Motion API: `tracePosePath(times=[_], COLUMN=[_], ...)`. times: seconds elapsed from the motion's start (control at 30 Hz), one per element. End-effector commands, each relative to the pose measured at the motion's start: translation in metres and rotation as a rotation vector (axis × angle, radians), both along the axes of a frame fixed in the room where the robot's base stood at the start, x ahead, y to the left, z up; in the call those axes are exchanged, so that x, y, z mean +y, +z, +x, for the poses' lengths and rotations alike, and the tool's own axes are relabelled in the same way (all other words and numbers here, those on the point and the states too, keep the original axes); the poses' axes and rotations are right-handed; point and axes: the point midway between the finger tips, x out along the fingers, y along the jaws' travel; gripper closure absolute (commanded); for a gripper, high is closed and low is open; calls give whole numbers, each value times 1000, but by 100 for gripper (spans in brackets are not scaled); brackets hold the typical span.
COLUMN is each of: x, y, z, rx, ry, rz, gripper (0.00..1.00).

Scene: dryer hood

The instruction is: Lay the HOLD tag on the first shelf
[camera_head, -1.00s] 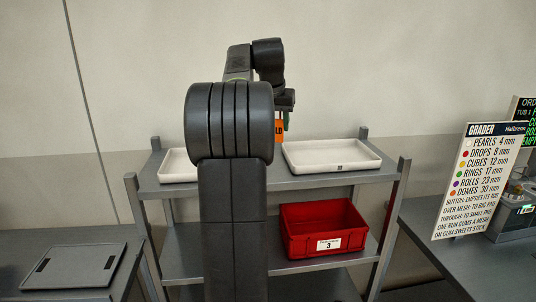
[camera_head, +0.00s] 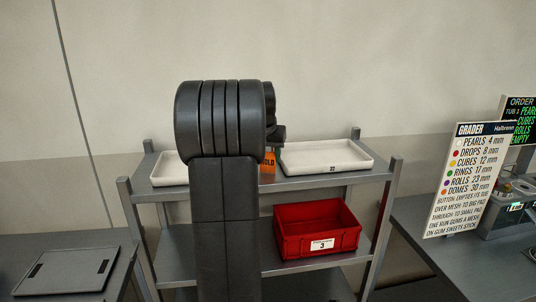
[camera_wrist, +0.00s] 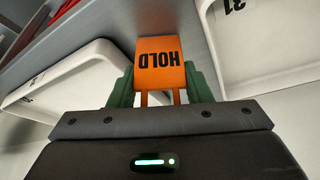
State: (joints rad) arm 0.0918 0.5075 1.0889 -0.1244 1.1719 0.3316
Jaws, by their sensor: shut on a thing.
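The orange HOLD tag (camera_wrist: 160,66) is gripped between the green fingers of my gripper (camera_wrist: 161,88) in the wrist view. In the head view the tag (camera_head: 268,164) shows at the top shelf, between two white trays, partly hidden by my arm. My gripper (camera_head: 270,150) is mostly hidden there. The grey top shelf (camera_head: 300,184) of the rack carries both trays. I cannot tell whether the tag touches the shelf.
The left white tray (camera_head: 169,170) and the right white tray (camera_head: 326,157) flank the tag closely. A red tub (camera_head: 316,230) labelled 3 stands on the shelf below. A GRADER sign (camera_head: 470,180) stands on the right bench. A flat grey plate (camera_head: 68,270) lies on the left bench.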

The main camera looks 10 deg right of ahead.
Motion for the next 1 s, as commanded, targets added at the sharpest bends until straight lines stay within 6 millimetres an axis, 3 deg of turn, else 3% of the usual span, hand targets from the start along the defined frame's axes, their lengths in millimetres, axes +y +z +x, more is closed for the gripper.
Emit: tracePosePath(times=[0.17, 0.2, 0.3, 0.7, 1.0], x=[0, 0, 0, 1, 10], y=[-3, -3, -3, 5, 59], z=[0, 0, 0, -1, -22], rx=[0, 0, 0, -3, -5], ry=[0, 0, 0, 0, 1], rz=[0, 0, 0, 0, 0], gripper=[77, 53, 34, 34, 34])
